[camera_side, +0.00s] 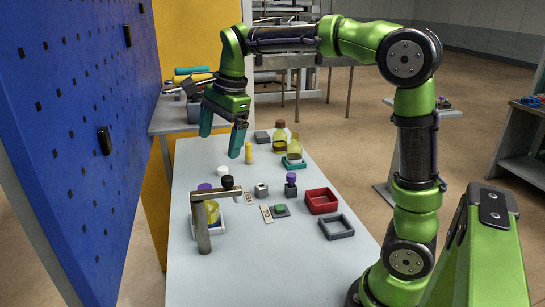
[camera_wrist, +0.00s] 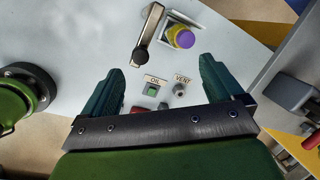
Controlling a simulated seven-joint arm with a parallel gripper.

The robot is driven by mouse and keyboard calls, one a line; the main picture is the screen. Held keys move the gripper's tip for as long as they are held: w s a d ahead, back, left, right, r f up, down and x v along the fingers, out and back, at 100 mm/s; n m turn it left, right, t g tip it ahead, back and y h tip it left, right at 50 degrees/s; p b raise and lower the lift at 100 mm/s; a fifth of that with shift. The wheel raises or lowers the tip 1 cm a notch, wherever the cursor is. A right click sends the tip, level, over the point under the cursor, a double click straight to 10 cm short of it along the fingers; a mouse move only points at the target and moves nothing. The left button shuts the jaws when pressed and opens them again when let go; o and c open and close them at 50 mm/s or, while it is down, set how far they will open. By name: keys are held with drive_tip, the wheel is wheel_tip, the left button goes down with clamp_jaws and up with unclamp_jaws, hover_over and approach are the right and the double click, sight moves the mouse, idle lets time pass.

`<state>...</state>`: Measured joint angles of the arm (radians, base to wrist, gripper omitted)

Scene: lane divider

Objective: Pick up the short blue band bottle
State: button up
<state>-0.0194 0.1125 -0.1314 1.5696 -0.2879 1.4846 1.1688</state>
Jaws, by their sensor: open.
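No bottle shows a blue band that I can make out for certain. In the side view, a yellow bottle (camera_side: 212,211) stands in a white tray (camera_side: 221,229), partly behind a grey post; the purple cap (camera_side: 205,187) appears above it. The wrist view shows a purple-capped yellow bottle (camera_wrist: 182,38) in a white holder. A brown-capped bottle (camera_side: 280,138) and a yellowish bottle (camera_side: 293,149) stand at the back right, the latter by a teal tray (camera_side: 293,163). My gripper (camera_side: 221,135) is open and empty above the table's far left; its fingers also show in the wrist view (camera_wrist: 162,75).
A grey post with a bent arm and black knob (camera_side: 203,228) stands at the front left. A red bin (camera_side: 321,201), a grey frame (camera_side: 337,227), a purple-topped dark item (camera_side: 291,186) and a yellow cylinder (camera_side: 248,153) stand on the table. A blue pegboard (camera_side: 75,140) borders the left.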

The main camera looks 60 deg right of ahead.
drive_tip(key=w+d+f+m+g+h, duration=0.1)
drive_tip(key=w+d+f+m+g, duration=0.15)
drive_tip(key=w+f+m, duration=0.5)
drive_tip(key=m, duration=0.2)
approach(208, 208)
drive_tip(key=f, duration=0.3)
drive_tip(key=w+f, duration=0.1)
drive_tip(key=f, duration=0.2)
drive_tip(key=w+d+f, duration=0.1)
drive_tip(key=f, duration=0.2)
drive_tip(key=shift+d+f, duration=0.1)
drive_tip(key=shift+c, duration=0.4)
drive_tip(key=c, duration=1.2)
drive_tip(key=shift+w, duration=0.1)
